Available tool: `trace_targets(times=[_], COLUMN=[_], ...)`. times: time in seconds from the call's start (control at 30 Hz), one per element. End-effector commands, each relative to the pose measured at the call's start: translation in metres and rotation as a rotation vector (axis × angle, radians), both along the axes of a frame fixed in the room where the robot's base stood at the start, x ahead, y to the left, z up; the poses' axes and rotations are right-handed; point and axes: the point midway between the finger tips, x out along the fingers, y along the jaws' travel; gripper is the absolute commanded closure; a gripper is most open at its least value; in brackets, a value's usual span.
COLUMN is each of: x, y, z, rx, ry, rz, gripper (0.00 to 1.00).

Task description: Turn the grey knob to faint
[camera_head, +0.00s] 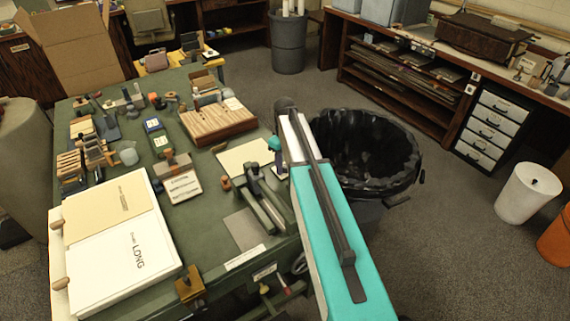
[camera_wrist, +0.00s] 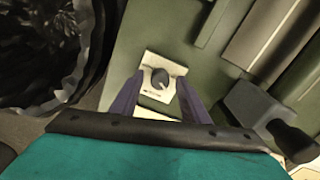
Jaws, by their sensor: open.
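The grey knob (camera_wrist: 160,78) is a small round dial on a pale plate (camera_wrist: 152,62) fixed to the green bench, seen in the wrist view. Small dark print shows on the plate below the knob, too small to read. My gripper (camera_wrist: 160,92) is open, with one purple finger on each side of the plate and the knob in the gap between them. I cannot tell how far above the knob the fingertips are. In the head view my arm reaches to the bench's right edge, and my gripper (camera_head: 277,145) shows there partly; the knob itself is hidden.
A black-lined bin (camera_head: 365,150) stands right beside the bench. A dark clamp-like tool (camera_wrist: 270,118) lies close to the right of my gripper. A wooden slotted block (camera_head: 217,120) and white sheets (camera_head: 120,245) lie on the green bench (camera_head: 215,195).

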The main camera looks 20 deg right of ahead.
Motion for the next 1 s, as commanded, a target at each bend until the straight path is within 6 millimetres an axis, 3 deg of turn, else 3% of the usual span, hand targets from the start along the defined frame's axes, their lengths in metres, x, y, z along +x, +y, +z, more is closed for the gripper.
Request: trace_targets(times=[0.37,1.0], x=[0.000,0.001], y=[0.000,0.000], z=[0.015,0.088], rx=[0.000,0.000], ry=[-0.001,-0.002], rz=[0.000,0.001], gripper=[0.58,0.58])
